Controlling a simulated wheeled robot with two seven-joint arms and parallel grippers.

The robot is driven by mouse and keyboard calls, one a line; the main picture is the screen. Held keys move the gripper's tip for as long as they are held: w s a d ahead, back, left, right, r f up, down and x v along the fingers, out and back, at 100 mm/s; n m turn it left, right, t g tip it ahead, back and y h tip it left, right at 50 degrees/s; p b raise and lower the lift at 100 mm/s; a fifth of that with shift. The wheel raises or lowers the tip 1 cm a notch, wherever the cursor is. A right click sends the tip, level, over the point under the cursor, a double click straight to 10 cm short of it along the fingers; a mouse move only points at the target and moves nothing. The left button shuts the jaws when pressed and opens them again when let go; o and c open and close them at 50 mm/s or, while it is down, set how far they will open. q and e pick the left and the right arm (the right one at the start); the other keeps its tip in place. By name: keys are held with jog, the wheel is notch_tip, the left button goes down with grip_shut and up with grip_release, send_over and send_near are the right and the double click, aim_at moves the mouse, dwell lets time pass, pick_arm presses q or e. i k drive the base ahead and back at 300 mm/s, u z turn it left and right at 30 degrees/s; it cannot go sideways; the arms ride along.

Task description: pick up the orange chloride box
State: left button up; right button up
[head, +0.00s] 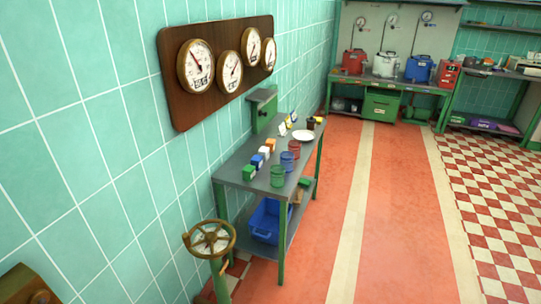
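A small orange box (270,145) sits on the grey-green workbench (235,171) along the tiled wall. It is the far one in a row of small boxes, behind a white box (264,152), a blue box (257,161) and a green box (249,172). Any lettering on it is too small to read. Neither of my grippers is in view.
A green can (277,177), a blue can (287,161) and a red can (294,150) stand right of the boxes. A white plate (303,135) lies beyond. A valve wheel (210,238) stands before the bench. The red floor (320,220) to the right is clear.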

aim_at(269, 143)
jog(key=z, duration=1)
jog(key=i, duration=0.35)
jog(key=z, duration=0.55)
jog(key=i, duration=2.1)
jog(key=u, duration=1.2)
jog(key=i, duration=0.9)
jog(key=u, duration=0.95)
